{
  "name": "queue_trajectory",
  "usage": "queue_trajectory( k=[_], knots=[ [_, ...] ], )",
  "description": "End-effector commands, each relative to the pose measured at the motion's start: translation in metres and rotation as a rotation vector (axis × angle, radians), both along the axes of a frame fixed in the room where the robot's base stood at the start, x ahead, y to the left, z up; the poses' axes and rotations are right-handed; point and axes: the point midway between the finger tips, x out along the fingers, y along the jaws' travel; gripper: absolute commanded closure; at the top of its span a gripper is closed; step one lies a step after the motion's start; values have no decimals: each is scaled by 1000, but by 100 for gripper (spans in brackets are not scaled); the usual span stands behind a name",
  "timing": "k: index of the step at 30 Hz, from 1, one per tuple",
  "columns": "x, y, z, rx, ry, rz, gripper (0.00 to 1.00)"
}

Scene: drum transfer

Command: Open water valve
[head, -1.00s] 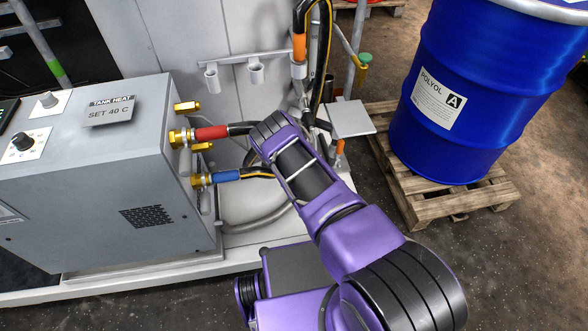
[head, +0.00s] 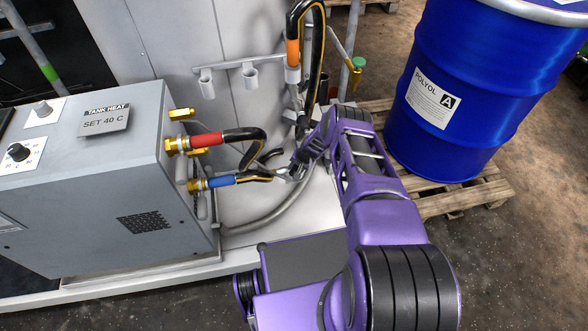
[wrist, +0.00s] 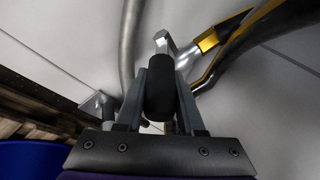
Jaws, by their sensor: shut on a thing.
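In the wrist view, a black rounded handle (wrist: 161,97) with a metal stem (wrist: 163,44) beyond it sits between the two fingers of my gripper (wrist: 161,78). My gripper is shut on this handle. In the head view, my gripper (head: 294,168) is low beside the grey heater cabinet, near the end of the blue-collared hose. The handle is too small and covered there to make out clearly. Brass valve fittings (head: 176,146) stick out of the cabinet's side, with a red-collared hose (head: 206,140) and a blue-collared hose (head: 222,181) attached.
The grey cabinet (head: 90,190) labelled TANK HEAT stands at the left. A blue drum (head: 462,85) marked POLYOL A stands on a wooden pallet (head: 470,200) at the right. An orange-collared hose (head: 293,50) hangs behind my arm. The floor is clear at front right.

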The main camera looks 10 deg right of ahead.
Motion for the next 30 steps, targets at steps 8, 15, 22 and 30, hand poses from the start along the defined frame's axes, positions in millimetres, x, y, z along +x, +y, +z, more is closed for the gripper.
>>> queue_trajectory(
  k=[8, 15, 22, 30],
  knots=[
    [-6, 2, -4, 3, 12, 7, 100],
    [-4, 1, -2, 3, 8, 6, 33],
    [-2, 1, 0, 2, 3, 3, 33],
    [-7, -4, 25, 2, 2, 1, 33]
  ],
)
